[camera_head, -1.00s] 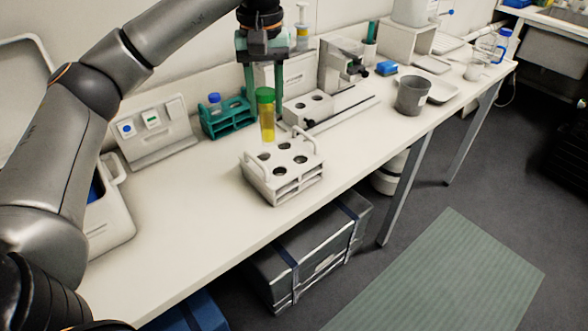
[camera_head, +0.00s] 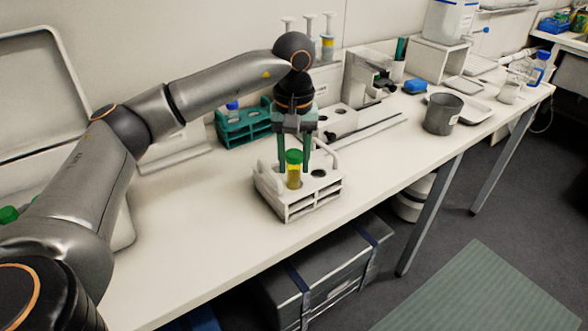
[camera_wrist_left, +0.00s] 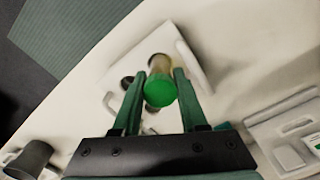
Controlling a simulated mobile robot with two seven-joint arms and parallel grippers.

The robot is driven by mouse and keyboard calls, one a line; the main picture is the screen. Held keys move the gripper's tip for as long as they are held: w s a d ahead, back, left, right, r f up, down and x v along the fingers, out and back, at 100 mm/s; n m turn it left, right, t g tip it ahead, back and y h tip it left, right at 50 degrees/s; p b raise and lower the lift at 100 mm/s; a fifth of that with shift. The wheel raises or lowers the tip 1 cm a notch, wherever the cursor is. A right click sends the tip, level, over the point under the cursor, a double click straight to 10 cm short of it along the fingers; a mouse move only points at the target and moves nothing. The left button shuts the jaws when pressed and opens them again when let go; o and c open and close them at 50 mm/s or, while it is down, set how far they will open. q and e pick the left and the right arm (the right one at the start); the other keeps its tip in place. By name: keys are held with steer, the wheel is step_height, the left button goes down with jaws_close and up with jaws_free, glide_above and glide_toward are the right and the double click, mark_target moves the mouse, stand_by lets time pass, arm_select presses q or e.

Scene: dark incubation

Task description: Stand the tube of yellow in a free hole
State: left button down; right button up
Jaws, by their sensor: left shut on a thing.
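The tube of yellow (camera_head: 294,179) has a green cap and stands roughly upright between the fingers of my left gripper (camera_head: 294,165). The fingers are shut on it near the cap. It is over the white rack (camera_head: 316,204); its lower end is at the rack's top, and I cannot tell how far it is in a hole. A free hole (camera_head: 318,173) shows to its right. In the left wrist view the green cap (camera_wrist_left: 160,90) is between the fingertips, with the white rack (camera_wrist_left: 195,66) beneath. My right gripper is out of view.
A teal rack (camera_head: 243,132) with a blue-capped tube stands behind to the left. A white block with holes and a rail (camera_head: 366,132) lies behind to the right. A grey beaker (camera_head: 441,115) stands further right.

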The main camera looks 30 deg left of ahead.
arm_select(q)
steer(key=shift+f, duration=1.15)
steer(key=shift+f, duration=0.2)
steer(key=c, duration=0.7)
jaws_free()
steer(key=shift+r, duration=0.2)
step_height(320, 180, up, 12)
steer(key=shift+r+p, duration=0.1)
steer(key=shift+p, duration=0.25)
